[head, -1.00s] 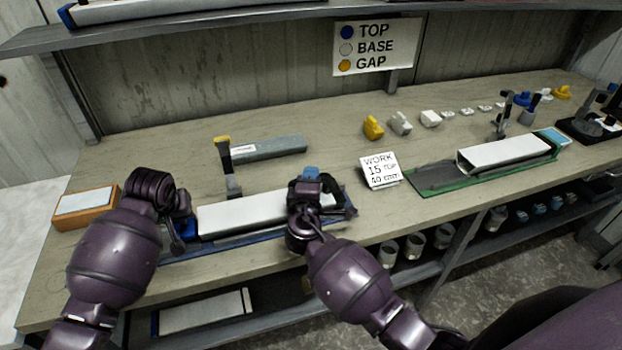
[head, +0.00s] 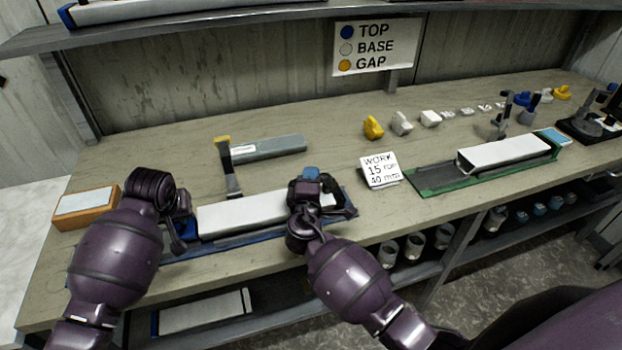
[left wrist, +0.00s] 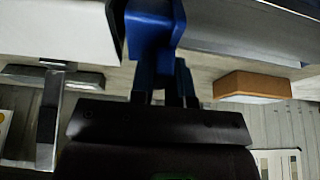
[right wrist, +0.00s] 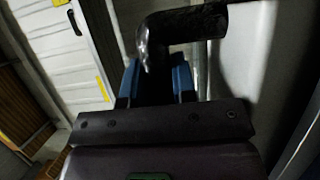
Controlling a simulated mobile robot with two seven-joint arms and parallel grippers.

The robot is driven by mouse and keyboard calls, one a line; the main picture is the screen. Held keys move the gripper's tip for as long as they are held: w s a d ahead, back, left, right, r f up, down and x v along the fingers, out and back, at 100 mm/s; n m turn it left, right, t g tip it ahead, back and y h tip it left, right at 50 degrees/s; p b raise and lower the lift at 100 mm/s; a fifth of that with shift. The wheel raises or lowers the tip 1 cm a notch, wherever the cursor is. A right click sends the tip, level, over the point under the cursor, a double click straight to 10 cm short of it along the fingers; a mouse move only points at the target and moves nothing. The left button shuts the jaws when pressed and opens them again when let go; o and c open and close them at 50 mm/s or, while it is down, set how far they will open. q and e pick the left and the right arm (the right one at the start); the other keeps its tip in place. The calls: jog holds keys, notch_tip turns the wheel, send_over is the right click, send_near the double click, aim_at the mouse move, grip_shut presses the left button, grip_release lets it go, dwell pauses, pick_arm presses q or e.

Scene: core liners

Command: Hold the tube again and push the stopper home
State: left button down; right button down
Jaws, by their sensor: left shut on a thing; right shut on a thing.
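The white tube (head: 250,212) lies lengthwise in a blue cradle (head: 215,244) on the bench. My left gripper (head: 180,222) is at the tube's left end, shut on a blue stopper (left wrist: 152,22). My right gripper (head: 308,192) is over the right part of the tube. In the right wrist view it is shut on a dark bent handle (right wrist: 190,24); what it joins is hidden.
A yellow-tipped upright lever (head: 226,165) and a grey bar (head: 268,147) stand behind the cradle. An orange-brown box (head: 86,207) is at the left. A WORK card (head: 381,170) and a green tray (head: 430,185) with another white tube (head: 503,153) are to the right.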

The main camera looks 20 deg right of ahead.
aim_at(194, 223)
pick_arm(q)
jog(key=shift+s+d, duration=0.15)
jog(key=shift+d, duration=1.4)
jog(key=c, duration=1)
grip_release()
jog(key=shift+d, duration=0.2)
jog(key=c, duration=0.4)
jog(key=shift+r, duration=0.1)
